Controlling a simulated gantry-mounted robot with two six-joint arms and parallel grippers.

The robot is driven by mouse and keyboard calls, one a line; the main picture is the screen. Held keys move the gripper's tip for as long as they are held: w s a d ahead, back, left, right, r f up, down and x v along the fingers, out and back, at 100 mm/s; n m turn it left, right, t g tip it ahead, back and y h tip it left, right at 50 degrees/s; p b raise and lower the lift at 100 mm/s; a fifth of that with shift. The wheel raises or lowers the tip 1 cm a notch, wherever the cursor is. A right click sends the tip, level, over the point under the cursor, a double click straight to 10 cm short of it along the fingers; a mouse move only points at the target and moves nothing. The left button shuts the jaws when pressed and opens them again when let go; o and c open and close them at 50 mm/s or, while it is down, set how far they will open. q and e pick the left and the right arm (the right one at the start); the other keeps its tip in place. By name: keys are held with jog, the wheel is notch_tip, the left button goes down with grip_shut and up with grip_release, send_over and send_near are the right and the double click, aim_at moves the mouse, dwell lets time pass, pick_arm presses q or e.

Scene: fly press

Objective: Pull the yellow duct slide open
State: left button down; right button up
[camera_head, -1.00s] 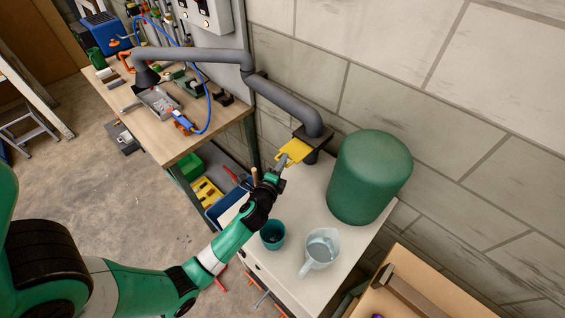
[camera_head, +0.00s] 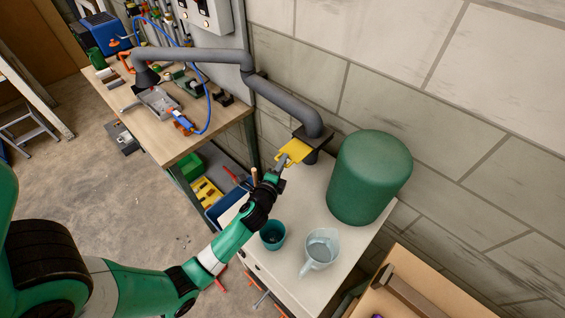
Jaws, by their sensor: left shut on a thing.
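The yellow duct slide (camera_head: 296,150) sticks out of a dark flange (camera_head: 314,139) on the grey duct (camera_head: 290,103), above the white table. My left gripper (camera_head: 280,163) is at the slide's near edge and shut on it. The slide's inner part is hidden in the flange. My right gripper is not in view.
A large green cylinder (camera_head: 370,177) stands just right of the slide. A teal cup (camera_head: 272,236) and a clear jug (camera_head: 320,249) stand on the white table (camera_head: 312,192) near my left arm. A cluttered wooden workbench (camera_head: 170,135) is at the back left.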

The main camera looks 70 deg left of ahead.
pick_arm(q)
jog(key=shift+s+d+f, duration=0.1)
jog(key=shift+s+f, duration=0.1)
jog(key=shift+s, duration=0.1)
jog(key=shift+s+d+f, duration=0.15)
jog(key=shift+s, duration=0.2)
jog(key=c, duration=0.9)
grip_release()
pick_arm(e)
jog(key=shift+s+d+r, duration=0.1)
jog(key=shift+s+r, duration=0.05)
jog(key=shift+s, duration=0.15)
pick_arm(q)
jog(key=shift+r, duration=0.2)
jog(key=v, duration=1.1)
jog(key=shift+s+d+p, duration=0.15)
jog(key=shift+d+p, duration=0.1)
jog(key=shift+p, duration=0.1)
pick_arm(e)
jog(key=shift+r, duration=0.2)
